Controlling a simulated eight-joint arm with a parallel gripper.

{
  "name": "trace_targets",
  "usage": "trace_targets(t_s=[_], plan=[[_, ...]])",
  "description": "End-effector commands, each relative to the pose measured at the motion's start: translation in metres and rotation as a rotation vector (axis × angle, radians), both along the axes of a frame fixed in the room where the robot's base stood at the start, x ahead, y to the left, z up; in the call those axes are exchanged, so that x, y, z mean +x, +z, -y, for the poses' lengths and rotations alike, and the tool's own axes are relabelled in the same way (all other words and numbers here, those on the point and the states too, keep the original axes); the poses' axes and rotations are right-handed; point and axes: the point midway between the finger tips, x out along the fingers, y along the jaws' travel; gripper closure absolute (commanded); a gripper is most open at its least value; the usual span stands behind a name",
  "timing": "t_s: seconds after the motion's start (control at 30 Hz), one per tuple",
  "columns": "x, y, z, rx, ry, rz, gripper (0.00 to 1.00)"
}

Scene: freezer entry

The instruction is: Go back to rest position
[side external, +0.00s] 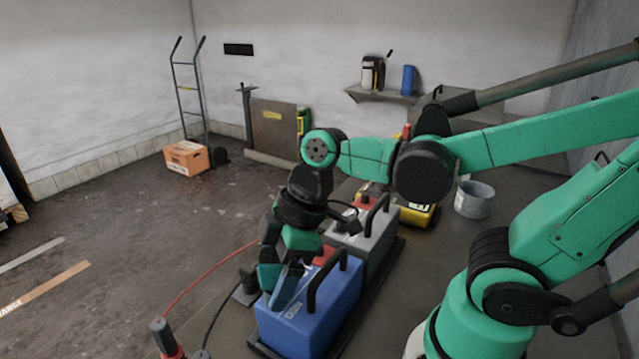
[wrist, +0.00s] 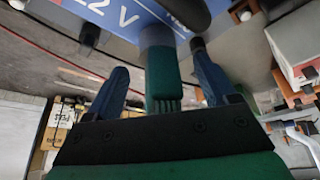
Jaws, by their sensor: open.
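My gripper (side external: 283,283) hangs beside the near left end of the blue battery (side external: 335,312), which has a black handle. In the wrist view my gripper (wrist: 145,42) has its two blue fingers spread well apart. The blue battery (wrist: 118,12), with "2 V" lettering showing, fills the top of that view. A green ridged post (wrist: 160,70) shows between the fingers, with gaps on both sides. I cannot tell what it belongs to. My arm is bent over the bench, with the wrist low and far from my base.
A grey battery (side external: 368,240) stands behind the blue one. A grey bucket (side external: 473,200) and a yellow unit (side external: 418,215) stand farther back. A red cable (side external: 205,278) and clamps (side external: 165,336) lie at the left. An orange box (side external: 186,158) sits on the floor.

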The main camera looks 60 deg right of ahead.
Motion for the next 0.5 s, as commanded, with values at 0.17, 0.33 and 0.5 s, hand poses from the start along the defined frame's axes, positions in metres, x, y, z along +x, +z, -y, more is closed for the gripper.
trace_targets(t_s=[0.17,0.33,0.5], plan=[[-0.001,0.000,-0.001,-0.001,-0.160,0.001,0.22],[-0.001,0.001,0.000,-0.001,-0.330,0.002,0.22],[-0.006,0.016,0.004,0.000,-0.375,0.001,0.22]])
